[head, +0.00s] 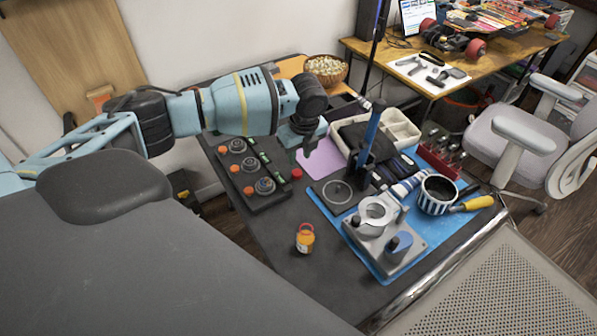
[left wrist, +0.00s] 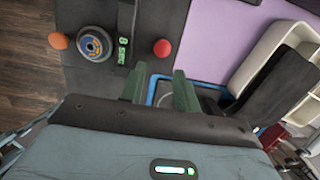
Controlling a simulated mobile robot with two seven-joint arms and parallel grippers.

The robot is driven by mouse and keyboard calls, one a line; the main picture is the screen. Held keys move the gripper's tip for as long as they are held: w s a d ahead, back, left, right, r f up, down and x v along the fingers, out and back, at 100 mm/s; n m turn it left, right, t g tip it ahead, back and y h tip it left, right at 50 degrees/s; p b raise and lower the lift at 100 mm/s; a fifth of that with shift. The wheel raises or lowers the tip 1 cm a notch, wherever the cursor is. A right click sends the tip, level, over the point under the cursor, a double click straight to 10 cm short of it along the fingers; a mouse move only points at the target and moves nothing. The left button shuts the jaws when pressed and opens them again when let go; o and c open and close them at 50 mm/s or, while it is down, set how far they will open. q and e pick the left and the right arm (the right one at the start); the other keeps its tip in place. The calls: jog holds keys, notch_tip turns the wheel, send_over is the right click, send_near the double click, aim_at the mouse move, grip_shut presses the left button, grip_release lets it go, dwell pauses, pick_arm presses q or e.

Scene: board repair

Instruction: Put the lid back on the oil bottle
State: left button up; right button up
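The small oil bottle (head: 305,240), orange with a white label, stands upright on the dark mat near the front of the table. A small red round piece (head: 297,173), which looks like the lid, lies on the mat right of the dial units; it also shows in the left wrist view (left wrist: 162,48). My left gripper (head: 303,152) is above the table, just behind the red piece in the head view. Its green fingers (left wrist: 160,90) are apart with nothing between them. My right gripper is in neither view.
A blue-handled press (head: 369,135), a grey fixture (head: 383,228) on a blue mat, a striped cup (head: 437,195) and a white tray (head: 398,130) fill the right. Dark mat around the bottle is clear.

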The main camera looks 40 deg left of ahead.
aim_at(297, 172)
pick_arm(q)
jog(key=shift+w+a+f+b, duration=0.15)
jog(key=shift+a+f, duration=0.05)
jog(key=shift+f, duration=1.1)
jog(key=shift+w+a+f+b, duration=0.1)
jog(key=shift+a+f, duration=0.15)
jog(key=shift+f, duration=1.05)
jog(key=shift+w+a+f+b, duration=0.15)
jog(key=shift+a+f, duration=0.05)
jog(key=shift+f, duration=1.1)
jog(key=c, duration=0.6)
